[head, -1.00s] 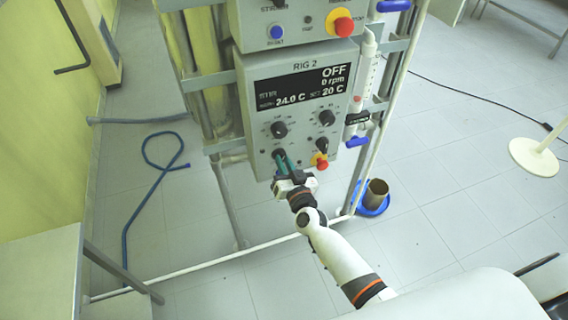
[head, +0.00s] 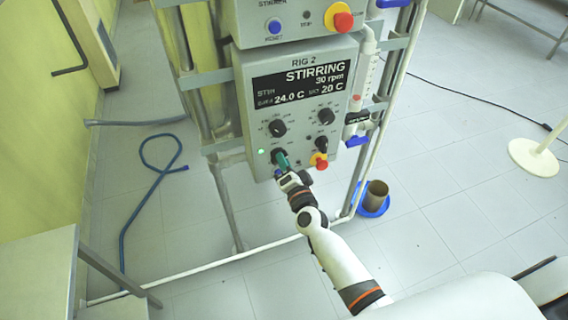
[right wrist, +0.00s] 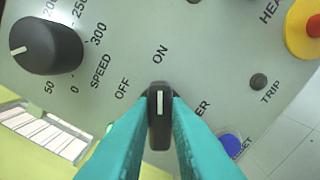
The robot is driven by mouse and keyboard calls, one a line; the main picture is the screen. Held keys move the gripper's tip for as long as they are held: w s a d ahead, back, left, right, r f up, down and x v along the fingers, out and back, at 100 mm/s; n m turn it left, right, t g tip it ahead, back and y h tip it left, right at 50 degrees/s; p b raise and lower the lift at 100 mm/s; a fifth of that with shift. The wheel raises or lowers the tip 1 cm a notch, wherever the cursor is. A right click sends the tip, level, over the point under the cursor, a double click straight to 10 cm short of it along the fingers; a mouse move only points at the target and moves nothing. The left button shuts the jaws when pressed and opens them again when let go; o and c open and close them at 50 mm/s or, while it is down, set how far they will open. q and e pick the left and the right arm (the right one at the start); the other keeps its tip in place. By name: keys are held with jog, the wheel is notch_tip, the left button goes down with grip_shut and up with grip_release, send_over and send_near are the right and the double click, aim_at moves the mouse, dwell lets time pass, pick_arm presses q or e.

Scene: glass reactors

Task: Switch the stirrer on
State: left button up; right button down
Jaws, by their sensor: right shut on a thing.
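The RIG 2 control box (head: 335,112) hangs on the frame, and its display (head: 300,84) reads STIRRING, 30 rpm, 24.0 C and 20 C. A green lamp (head: 261,152) is lit at the lower left of the panel. My right gripper (head: 281,161) is at the lower-left switch, its teal fingers against the panel. In the right wrist view the fingers (right wrist: 160,120) are shut on the black stirrer switch (right wrist: 159,102), whose white line points to ON. The OFF mark is to its left. The fingers hide the switch's lower sides. My left gripper is out of view.
The black speed knob (head: 278,128) is above the switch. A red-and-yellow emergency button (head: 319,160) is to its right, with a blue reset button (right wrist: 230,146) nearby in the wrist view. Another control box (head: 290,20) is above. A blue hose (head: 150,170) lies on the floor.

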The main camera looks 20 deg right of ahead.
dwell(0.4)
jog(key=c, duration=1.4)
grip_release()
jog(key=s+b, duration=0.1)
jog(key=s, duration=1.1)
jog(key=shift+d+b, duration=0.2)
jog(key=shift+b, duration=0.1)
